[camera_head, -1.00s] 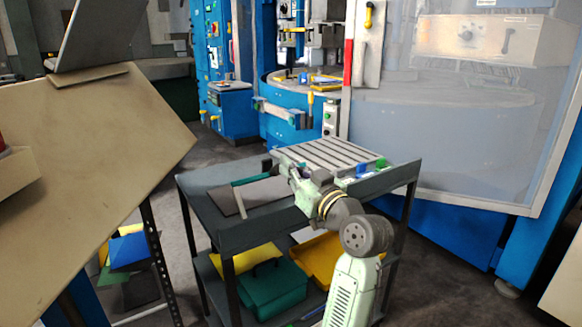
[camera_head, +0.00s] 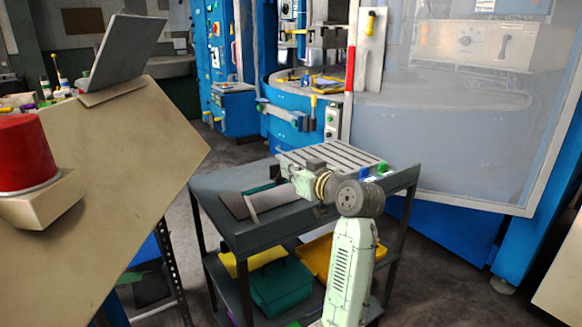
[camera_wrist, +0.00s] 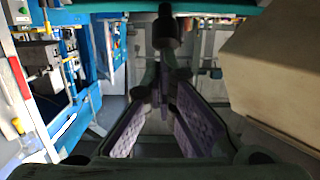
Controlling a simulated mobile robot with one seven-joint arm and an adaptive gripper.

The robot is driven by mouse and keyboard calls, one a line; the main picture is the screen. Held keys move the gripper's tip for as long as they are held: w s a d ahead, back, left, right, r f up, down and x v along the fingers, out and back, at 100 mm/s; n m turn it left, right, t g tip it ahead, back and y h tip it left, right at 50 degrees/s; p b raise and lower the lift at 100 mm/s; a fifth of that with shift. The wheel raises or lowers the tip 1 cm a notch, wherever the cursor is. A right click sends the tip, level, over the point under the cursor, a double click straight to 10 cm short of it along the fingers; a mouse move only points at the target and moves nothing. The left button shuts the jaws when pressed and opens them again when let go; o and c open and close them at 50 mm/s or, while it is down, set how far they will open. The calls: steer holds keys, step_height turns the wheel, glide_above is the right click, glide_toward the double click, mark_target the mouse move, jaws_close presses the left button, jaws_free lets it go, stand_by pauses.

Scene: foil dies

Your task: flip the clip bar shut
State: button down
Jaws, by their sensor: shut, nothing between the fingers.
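A teal bar (camera_head: 260,188), which looks like the clip bar, lies along the far edge of a flat grey board (camera_head: 235,204) on the cart's top. A pale strip (camera_head: 251,208) crosses the board. My gripper (camera_head: 283,167) is just right of the bar's right end, by the slotted plate; I cannot tell whether it touches the bar. In the wrist view my gripper (camera_wrist: 163,92) is shut and empty, with purple inner pads. A teal strip (camera_wrist: 230,9) crosses the top of that view, above a dark knob-like piece (camera_wrist: 166,28). The bar's tilt is unclear.
The dark cart (camera_head: 250,239) carries a slotted pale plate (camera_head: 340,156) and small blue and green pieces. Its lower shelf holds a green box (camera_head: 280,288) and yellow trays. Blue machines stand behind.

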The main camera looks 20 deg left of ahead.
steer(key=w+a+f, duration=0.1)
steer(key=a, duration=0.1)
steer(key=w+a+f, duration=0.1)
steer(key=w+a, duration=0.1)
steer(key=shift+f, duration=0.15)
steer(key=shift+w+a+h+p, duration=0.2)
steer(key=shift+w+h+p, duration=0.1)
steer(key=shift+h+p, duration=0.15)
steer(key=shift+w+a+f+g+h+p, duration=0.25)
steer(key=shift+a+f+g+p, duration=0.2)
steer(key=shift+p, duration=0.25)
steer(key=shift+w+a+f+g+h+p, duration=0.25)
steer(key=shift+f+h+p, duration=0.1)
steer(key=shift+f, duration=0.1)
steer(key=shift+w+a+f+g+h+p, duration=0.1)
steer(key=shift+f+g+h+p, duration=0.15)
steer(key=shift+f+p, duration=0.15)
steer(key=s+d+r, duration=0.2)
steer(key=d+r, duration=0.1)
steer(key=r, duration=0.2)
steer(key=s+d+r, duration=0.2)
steer(key=d+r, duration=0.1)
steer(key=r, duration=0.3)
steer(key=shift+s, duration=0.3)
